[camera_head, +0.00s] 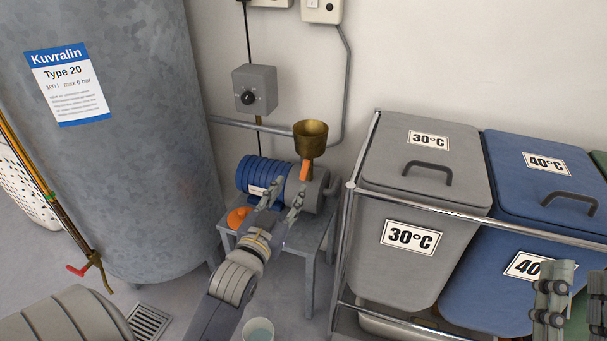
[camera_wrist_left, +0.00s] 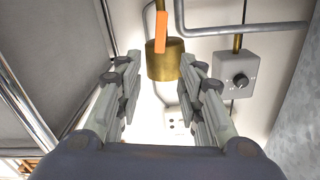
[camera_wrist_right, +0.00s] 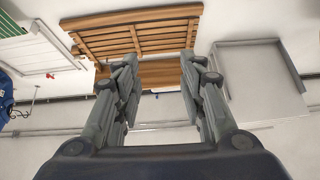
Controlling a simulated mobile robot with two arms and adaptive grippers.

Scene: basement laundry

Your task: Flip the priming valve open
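The priming valve's orange lever (camera_head: 305,170) stands upright just below the brass funnel (camera_head: 310,137), above the blue and grey pump (camera_head: 258,172). In the left wrist view the orange lever (camera_wrist_left: 162,32) shows ahead, between the fingers' directions, with the brass funnel (camera_wrist_left: 165,62) behind. My left gripper (camera_head: 288,191) is open and empty, in front of the pump, its tips a little below and apart from the lever. My right gripper (camera_head: 575,283) is open and empty at the lower right, far from the pump; its open fingers also show in the right wrist view (camera_wrist_right: 160,65).
The pump sits on a grey stand (camera_head: 308,238) with an orange round piece (camera_head: 238,217). A tank (camera_head: 120,190) is left; a rail (camera_head: 343,240) and lidded bins (camera_head: 405,250) are right. A grey switch box (camera_head: 262,80) hangs above. A bucket (camera_head: 259,330) is below.

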